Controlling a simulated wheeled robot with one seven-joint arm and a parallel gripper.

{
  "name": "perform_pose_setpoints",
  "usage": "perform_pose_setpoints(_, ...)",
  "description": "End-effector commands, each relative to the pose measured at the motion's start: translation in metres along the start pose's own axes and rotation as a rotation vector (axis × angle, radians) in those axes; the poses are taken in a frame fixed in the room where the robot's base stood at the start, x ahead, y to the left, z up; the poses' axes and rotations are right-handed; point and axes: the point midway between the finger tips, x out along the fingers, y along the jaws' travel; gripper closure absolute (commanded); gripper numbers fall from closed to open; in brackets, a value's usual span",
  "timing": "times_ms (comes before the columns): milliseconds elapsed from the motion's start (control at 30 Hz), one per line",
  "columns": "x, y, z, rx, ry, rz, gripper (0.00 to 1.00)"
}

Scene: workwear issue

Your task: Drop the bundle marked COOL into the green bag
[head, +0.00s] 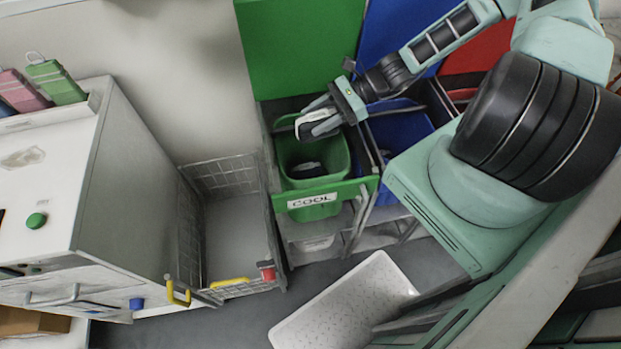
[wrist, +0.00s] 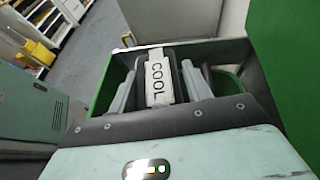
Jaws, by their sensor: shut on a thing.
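My gripper (head: 320,124) is over the open top of the green bag (head: 347,160), near its back rim in the head view. It is shut on a dark bundle (wrist: 158,82) with a white label that reads COOL in the wrist view. The bundle sits between both fingers, with part of the green bag behind it. The green bag hangs open in a frame, with a white COOL sign (head: 312,200) on its front. A dark item with a pale patch (head: 308,170) lies inside the bag.
A blue bag (head: 400,125) and a red one (head: 462,95) stand to the right of the green bag, with coloured panels behind. A wire-sided bay (head: 235,225) and a white cabinet (head: 50,190) are to the left. A white perforated step (head: 345,305) is in front.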

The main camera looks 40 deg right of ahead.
Motion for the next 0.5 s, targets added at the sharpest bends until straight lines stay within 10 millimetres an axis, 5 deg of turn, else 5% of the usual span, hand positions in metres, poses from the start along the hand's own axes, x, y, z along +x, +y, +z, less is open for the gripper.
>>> perform_pose_setpoints(367, 0.0037, -0.0001, -0.0085, -0.001, -0.001, 0.000, 0.78)
perform_pose_setpoints(400, 0.0036, -0.0001, -0.0084, -0.001, -0.001, 0.000, 0.46)
perform_pose_setpoints(500, 0.0037, -0.0001, -0.0085, -0.001, -0.001, 0.000, 0.26)
